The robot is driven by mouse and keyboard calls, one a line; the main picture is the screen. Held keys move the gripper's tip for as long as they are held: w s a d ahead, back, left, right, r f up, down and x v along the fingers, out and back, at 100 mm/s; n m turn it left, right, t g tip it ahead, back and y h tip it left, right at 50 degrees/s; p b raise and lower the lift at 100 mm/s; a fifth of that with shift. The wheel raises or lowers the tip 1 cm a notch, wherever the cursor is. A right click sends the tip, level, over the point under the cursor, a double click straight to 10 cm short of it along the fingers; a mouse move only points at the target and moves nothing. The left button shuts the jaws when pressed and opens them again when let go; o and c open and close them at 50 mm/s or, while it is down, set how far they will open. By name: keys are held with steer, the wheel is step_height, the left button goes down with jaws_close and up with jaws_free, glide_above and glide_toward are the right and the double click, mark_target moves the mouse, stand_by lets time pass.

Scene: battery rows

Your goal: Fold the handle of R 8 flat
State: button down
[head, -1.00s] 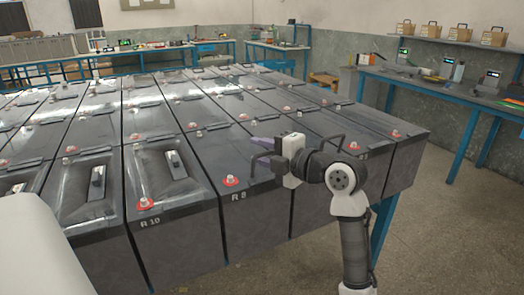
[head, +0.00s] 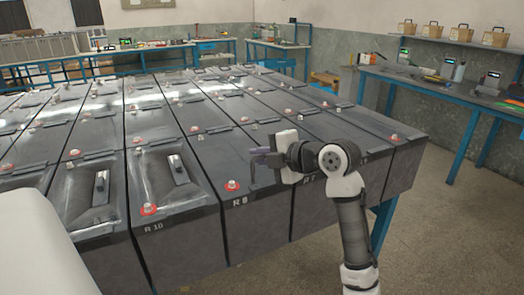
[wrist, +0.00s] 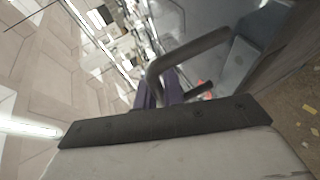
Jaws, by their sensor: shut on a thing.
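The R 8 battery (head: 212,160) is a dark grey block in the front row, with its white label on the front face. A dark bar handle (head: 251,172) stands raised near its front right edge, partly hidden by my gripper. My gripper (head: 259,157) has purple fingers and reaches in from the right, at the handle. In the wrist view, the bent dark handle (wrist: 190,50) fills the space before the purple fingers (wrist: 165,90). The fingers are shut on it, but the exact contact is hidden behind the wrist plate.
The R 10 battery (head: 172,190) stands left of R 8, with R 7 (head: 315,205) to the right, partly behind my arm. Red-ringed terminals stick up from the batteries. A blue-legged workbench (head: 440,85) is at the right; the floor between is clear.

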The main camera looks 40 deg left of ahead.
steer(key=a+h+p, duration=0.1)
steer(key=h+p, duration=0.1)
steer(key=w+a+m+g+h+p, duration=0.1)
steer(key=h+p, duration=0.1)
steer(key=p, duration=0.1)
steer(key=shift+f, duration=0.15)
steer(key=h+p, duration=0.1)
steer(key=f+h+p, duration=0.1)
steer(key=shift+w+a+m+g+p, duration=0.1)
steer(key=shift+a+m+g+p, duration=0.2)
steer(key=shift+a+p, duration=0.05)
steer(key=shift+w+a+f+g+h+p, duration=0.1)
steer(key=shift+a+f+g+h+p, duration=0.15)
steer(key=shift+f+h+p, duration=0.45)
steer(key=c, duration=1.5)
jaws_free()
